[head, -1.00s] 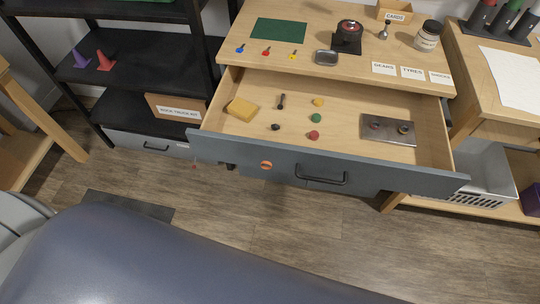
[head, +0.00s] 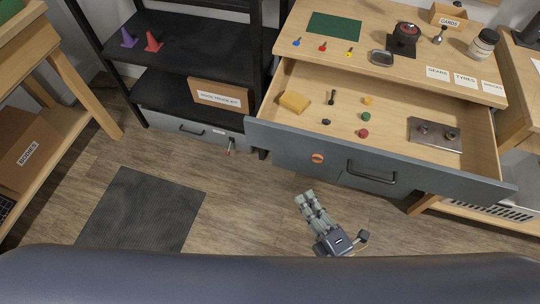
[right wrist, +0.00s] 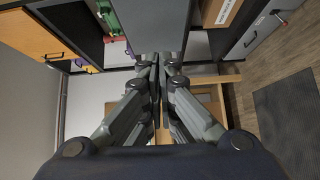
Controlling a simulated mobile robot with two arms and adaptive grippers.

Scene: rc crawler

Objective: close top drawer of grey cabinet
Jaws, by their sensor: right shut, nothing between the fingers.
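The top drawer of the grey cabinet is pulled out, its grey front (head: 330,168) facing me in the head view. The front has a black bar handle (head: 372,172) and an orange round mark (head: 318,158). My right gripper (head: 305,196) is in front of and below the drawer front, left of the handle, apart from it in the picture. In the right wrist view its fingers (right wrist: 157,58) are together and empty, with a grey panel beyond the tips. My left gripper is in neither current view.
The drawer holds a yellow block (head: 294,102), several small parts and a metal plate (head: 435,134). A black shelf rack (head: 190,50) with a cardboard kit box (head: 220,95) stands left of it. A dark mat (head: 140,212) lies on the otherwise open floor.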

